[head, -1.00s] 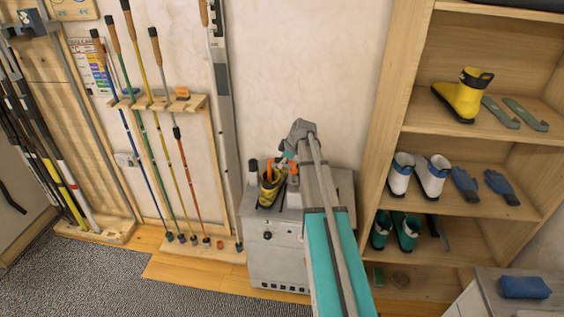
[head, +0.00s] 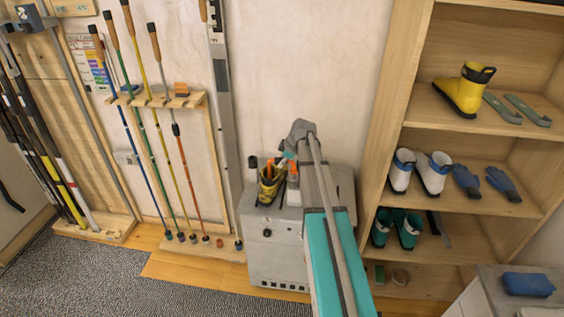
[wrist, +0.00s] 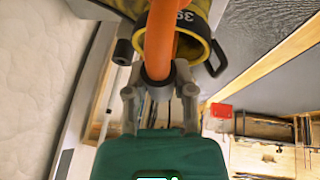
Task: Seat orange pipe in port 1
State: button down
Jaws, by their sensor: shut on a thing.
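My gripper (wrist: 159,98) is shut on the orange pipe (wrist: 160,42), with its fingers on either side of the pipe's dark collar. The pipe runs up the wrist view across the open mouth of a yellow boot (wrist: 197,37) marked 39. I cannot tell whether its far end is inside the boot. In the head view, the yellow boot (head: 271,190) stands on a grey dryer unit (head: 270,268), with orange (head: 269,170) showing at its top. My arm hides part of the unit. No port label is readable, and port 1 cannot be made out.
A short dark-topped post (head: 253,165) stands left of the boot, and a light grey post (head: 293,190) stands to its right. A wooden shelf (head: 398,130) with boots and gloves rises at right. Ski poles (head: 150,150) hang in a wall rack at left.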

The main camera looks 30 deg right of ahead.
jog(key=shift+f+b, duration=1.65)
jog(key=shift+f, duration=0.1)
jog(key=shift+c, duration=1.9)
grip_release()
jog(key=shift+r, duration=0.2)
notch_tip(320, 180, up, 14)
jog(key=p, duration=1.4)
jog(key=shift+f, duration=0.1)
